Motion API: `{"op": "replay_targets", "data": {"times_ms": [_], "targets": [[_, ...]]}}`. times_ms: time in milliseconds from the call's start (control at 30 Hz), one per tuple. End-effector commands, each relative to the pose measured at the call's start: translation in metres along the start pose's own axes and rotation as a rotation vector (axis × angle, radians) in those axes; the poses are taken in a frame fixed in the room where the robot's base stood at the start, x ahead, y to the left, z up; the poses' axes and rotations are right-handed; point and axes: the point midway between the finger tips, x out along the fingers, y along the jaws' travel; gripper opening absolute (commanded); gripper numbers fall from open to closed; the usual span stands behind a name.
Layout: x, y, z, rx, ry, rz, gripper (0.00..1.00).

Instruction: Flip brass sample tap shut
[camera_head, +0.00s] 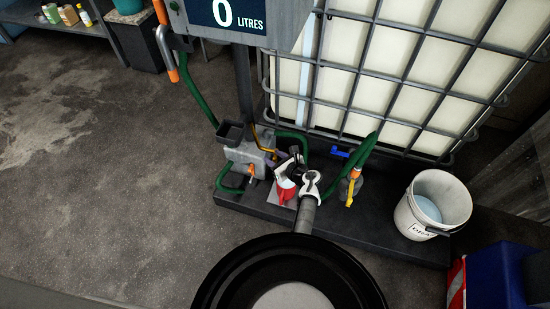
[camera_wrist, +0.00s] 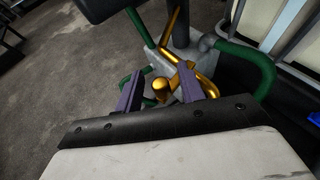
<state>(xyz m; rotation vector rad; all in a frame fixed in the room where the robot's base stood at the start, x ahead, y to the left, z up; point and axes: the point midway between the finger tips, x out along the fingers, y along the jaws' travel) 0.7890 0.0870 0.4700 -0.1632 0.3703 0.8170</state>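The brass sample tap (camera_wrist: 162,88) shows in the wrist view as a gold knob with thin gold tubing around it, in front of a grey metal housing. My gripper (camera_wrist: 160,72) has its two dark purple fingers apart, one to each side of the brass parts. I cannot tell whether either finger touches the brass. In the head view, a bent brass pipe (camera_head: 262,143) shows beside the grey pump housing (camera_head: 246,156). My arm reaches from the bottom toward it and hides much of the tap and my fingertips.
Green hoses (camera_head: 200,95) loop around the housing. A yellow-handled valve (camera_head: 350,192) and a blue lever (camera_head: 340,152) stand to the right. A white bucket (camera_head: 408,218) sits on the dark plinth. A caged tank (camera_head: 400,70) and a "0 LITRES" display (camera_head: 225,14) stand behind. The left floor is clear.

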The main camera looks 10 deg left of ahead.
Motion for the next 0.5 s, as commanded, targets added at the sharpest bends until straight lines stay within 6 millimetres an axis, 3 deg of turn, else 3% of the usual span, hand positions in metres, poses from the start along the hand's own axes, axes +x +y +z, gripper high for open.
{"op": "replay_targets", "data": {"times_ms": [167, 500], "targets": [[-0.0001, 0.0000, 0.0002, 0.000, 0.000, 0.000, 0.39], [-0.0004, -0.0001, 0.0001, 0.001, 0.000, 0.000, 0.00]]}}
